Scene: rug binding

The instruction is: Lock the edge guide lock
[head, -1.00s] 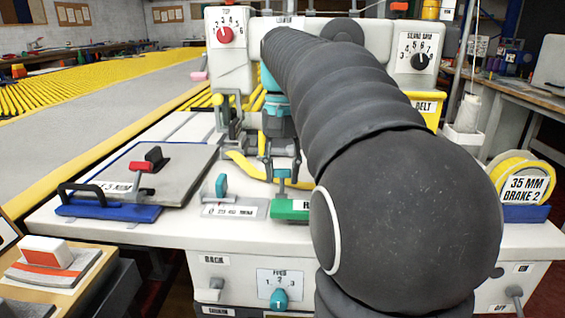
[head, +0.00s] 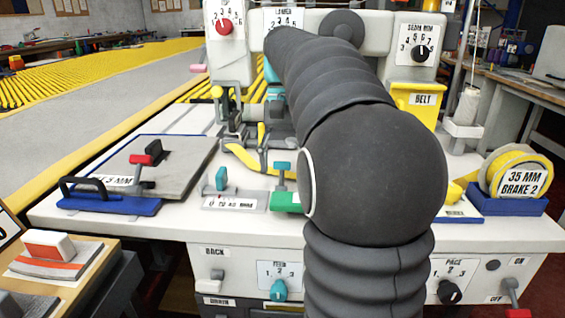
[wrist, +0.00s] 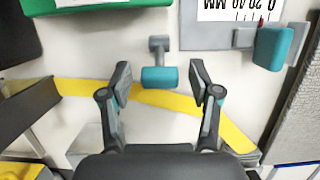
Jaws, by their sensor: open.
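A small teal T-shaped handle (wrist: 158,78) on a grey stem stands on the white machine bed. I take it to be the edge guide lock, but no label on it is readable. It also shows in the head view (head: 282,166), behind the green block. My gripper (wrist: 160,73) is open, with one finger on each side of the teal handle in the wrist view. I cannot tell whether either finger touches it. A second teal knob (wrist: 272,47) sits beside the millimetre scale plate (head: 235,202). My arm hides part of the machine in the head view.
A green block (head: 286,201) lies close to the handle. A curved yellow strip (wrist: 170,98) runs under the fingers. A grey board with a red clamp (head: 140,159) is at left. A yellow tape roll (head: 516,172) is at right. The machine head (head: 230,60) rises behind.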

